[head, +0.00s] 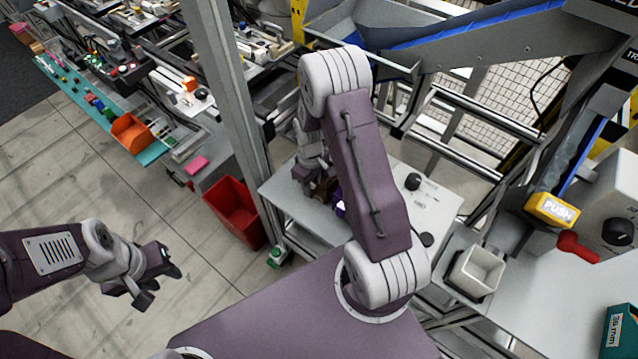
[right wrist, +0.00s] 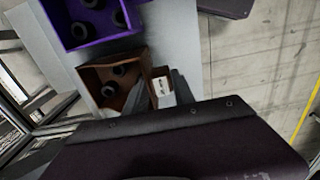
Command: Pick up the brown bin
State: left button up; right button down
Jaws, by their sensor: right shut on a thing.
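The brown bin (right wrist: 125,85) is in the right wrist view, on a pale surface below a purple bin (right wrist: 85,22). It holds several dark round parts and has a white label at its right side. My right gripper (right wrist: 163,98) is shut on the brown bin's label-side wall, its grey fingers on either side. In the head view, my right arm hides most of this spot. A bit of the purple bin (head: 340,208) shows beside the arm. My left gripper (head: 161,286) is open and empty above the floor at the left.
A grey work table (head: 290,195) lies under my right arm. A red bin (head: 233,212) stands left of it, beside a metal post (head: 228,90). A white square container (head: 477,271) and a yellow PUSH button (head: 553,210) are at the right. Open floor lies at the left.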

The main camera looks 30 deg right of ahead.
notch_tip(320, 180, up, 10)
jog(key=shift+r+p, duration=0.1)
jog(key=shift+p, duration=0.25)
notch_tip(320, 180, up, 5)
jog(key=p, duration=0.4)
jog(key=shift+p, duration=0.4)
jog(key=s+a+m, duration=0.4)
jog(key=a, duration=0.2)
jog(key=shift+r+m, duration=0.3)
jog(key=shift+r, duration=0.1)
jog(key=shift+w, duration=0.1)
